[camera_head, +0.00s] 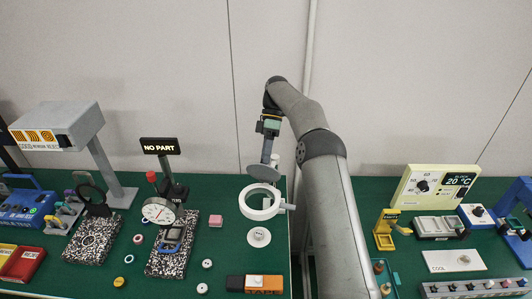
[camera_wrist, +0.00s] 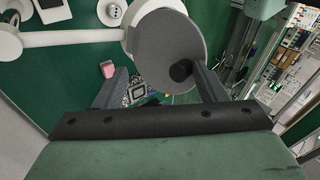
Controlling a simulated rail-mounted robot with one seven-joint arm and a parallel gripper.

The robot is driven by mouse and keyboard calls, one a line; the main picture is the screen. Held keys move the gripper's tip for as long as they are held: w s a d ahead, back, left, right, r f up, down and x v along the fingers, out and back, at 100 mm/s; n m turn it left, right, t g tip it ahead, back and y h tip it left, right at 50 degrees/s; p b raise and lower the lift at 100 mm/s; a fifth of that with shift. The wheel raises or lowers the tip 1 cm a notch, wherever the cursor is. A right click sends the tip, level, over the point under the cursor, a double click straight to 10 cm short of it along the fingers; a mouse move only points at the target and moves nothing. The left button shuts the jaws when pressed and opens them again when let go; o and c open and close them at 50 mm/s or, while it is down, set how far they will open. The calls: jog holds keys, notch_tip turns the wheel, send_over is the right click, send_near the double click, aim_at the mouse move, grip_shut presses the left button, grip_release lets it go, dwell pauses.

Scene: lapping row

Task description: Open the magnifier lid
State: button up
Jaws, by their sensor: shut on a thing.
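The magnifier is a white ring head (camera_head: 261,201) on a white arm, above the green bench. Its grey round lid (camera_head: 264,172) stands raised and tilted off the ring's far side, so the ring's opening shows. My gripper (camera_head: 266,157) is at the lid from above. In the wrist view the lid (camera_wrist: 162,45) lies between the fingers, with its black knob (camera_wrist: 181,71) against the right finger. The gripper is shut on the lid; the exact contact at the left finger is hard to see. The white ring (camera_wrist: 150,8) shows behind the lid.
A dial gauge (camera_head: 159,211) on a speckled plate and a NO PART sign (camera_head: 160,146) stand left of the magnifier. A white round piece (camera_head: 259,237) and an orange-black box (camera_head: 255,284) lie in front. A gap separates this bench from the right one.

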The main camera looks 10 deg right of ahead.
jog(key=shift+d+f, duration=0.15)
jog(key=shift+f, duration=0.3)
jog(key=shift+c, duration=0.2)
jog(key=shift+r, duration=0.2)
jog(key=shift+c, duration=0.5)
notch_tip(320, 180, up, 9)
jog(key=b, duration=0.2)
send_over(270, 172)
jog(key=s+r+b, duration=0.4)
jog(key=s, duration=0.4)
jog(key=shift+s+d+r, duration=0.15)
jog(key=shift+d+r, duration=0.15)
